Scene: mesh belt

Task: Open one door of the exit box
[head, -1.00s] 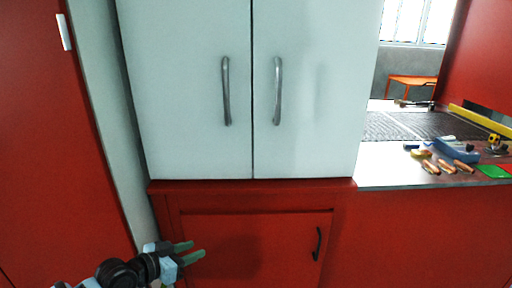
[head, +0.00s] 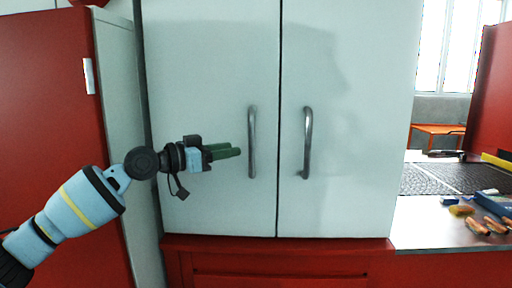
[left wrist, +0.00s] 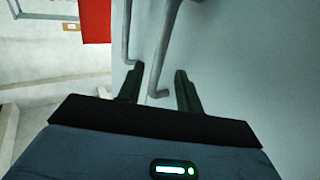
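The exit box is a tall white cabinet with two shut doors. The left door (head: 205,75) has a curved metal handle (head: 252,142) near the middle seam, and the right door (head: 350,110) has a matching handle (head: 307,143). My left gripper (head: 240,152) is just left of the left handle, with its green fingers pointing right. In the left wrist view, its fingers (left wrist: 158,88) are open and apart. The nearer handle (left wrist: 163,55) lines up between them, not gripped. The farther handle (left wrist: 127,30) shows beyond. My right gripper is not in view.
The white cabinet stands on a red base (head: 290,265). A red cabinet (head: 50,120) is at the left. At the right, a counter (head: 430,235) holds a mesh belt (head: 440,180) and several small tools. The space in front of the right door looks clear.

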